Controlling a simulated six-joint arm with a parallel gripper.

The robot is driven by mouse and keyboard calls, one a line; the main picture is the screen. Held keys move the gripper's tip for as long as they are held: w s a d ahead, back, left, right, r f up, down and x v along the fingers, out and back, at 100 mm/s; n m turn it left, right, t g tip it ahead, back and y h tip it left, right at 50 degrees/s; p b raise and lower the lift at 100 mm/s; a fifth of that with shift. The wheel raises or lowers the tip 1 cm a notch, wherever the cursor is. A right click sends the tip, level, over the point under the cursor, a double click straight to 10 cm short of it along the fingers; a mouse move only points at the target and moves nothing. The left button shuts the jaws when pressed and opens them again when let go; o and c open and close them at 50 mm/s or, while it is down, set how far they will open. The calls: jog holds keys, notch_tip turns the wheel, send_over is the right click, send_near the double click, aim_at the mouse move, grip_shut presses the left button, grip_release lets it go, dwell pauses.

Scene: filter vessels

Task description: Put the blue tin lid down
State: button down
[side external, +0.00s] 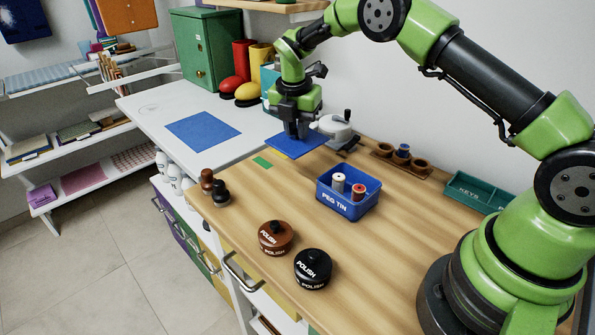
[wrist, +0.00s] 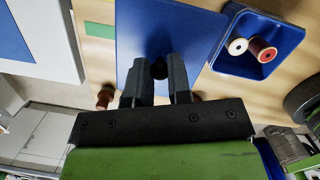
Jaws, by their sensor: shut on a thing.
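The blue tin lid (side external: 285,149) is a flat blue plate with a dark knob, held level. It also fills the upper middle of the wrist view (wrist: 150,35). My gripper (side external: 297,135) is shut on the lid's knob, pointing down. In the wrist view the two fingers (wrist: 161,75) close around the knob. The lid appears to be over the wooden bench near its white end; its exact height is hard to tell. The blue peg tin (side external: 347,208) stands open, to the right and nearer the camera, with a white and a red spool inside. It also shows in the wrist view (wrist: 229,62).
A blue mat (side external: 203,131) lies on the white table at left. A small green patch (side external: 262,162) marks the wood. A grey-white device (side external: 338,128) stands close behind the lid. Polish tins (side external: 275,237), (side external: 313,268) and dark pegs (side external: 221,193) stand towards the front. A wooden holder (side external: 401,160) is right.

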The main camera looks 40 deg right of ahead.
aim_at(298, 174)
notch_tip(298, 174, down, 9)
jog(key=shift+f, duration=0.1)
dwell(0.3)
jog(key=shift+f, duration=0.15)
jog(key=c, duration=1.1)
grip_release()
jog(key=shift+o, duration=0.2)
